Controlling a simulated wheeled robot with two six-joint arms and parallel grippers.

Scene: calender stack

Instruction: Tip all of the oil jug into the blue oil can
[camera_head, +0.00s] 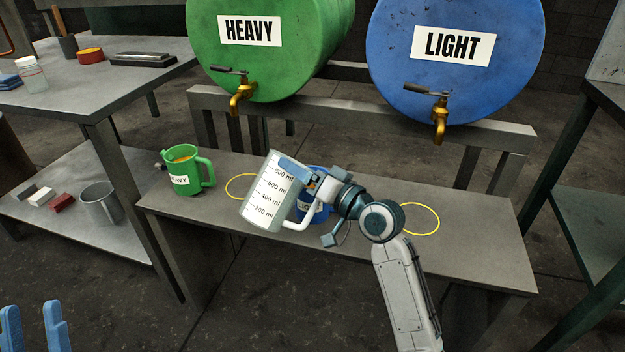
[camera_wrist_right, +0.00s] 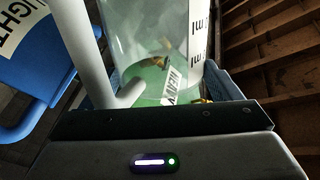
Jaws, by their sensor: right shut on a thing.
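The clear oil jug (camera_head: 270,195), marked in ml, is tilted above the low bench. My right gripper (camera_head: 305,180) is shut on it near its handle side. In the right wrist view the jug (camera_wrist_right: 150,35) fills the middle, its pale handle at left. Whether oil is inside is unclear. The blue oil can (camera_head: 316,213), with a LIGHT label, stands on the bench behind the jug and gripper, mostly hidden. It also shows at left in the wrist view (camera_wrist_right: 55,62). My left gripper (camera_head: 35,328) is open and empty at the lower left.
A green HEAVY can (camera_head: 182,172) stands at the bench's left. Yellow rings (camera_head: 226,187) (camera_head: 438,225) mark the bench (camera_head: 470,245). Green (camera_head: 265,70) and blue (camera_head: 455,80) drums with taps stand behind. A side table (camera_head: 130,75) is at left, with a grey mug (camera_head: 100,203) below.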

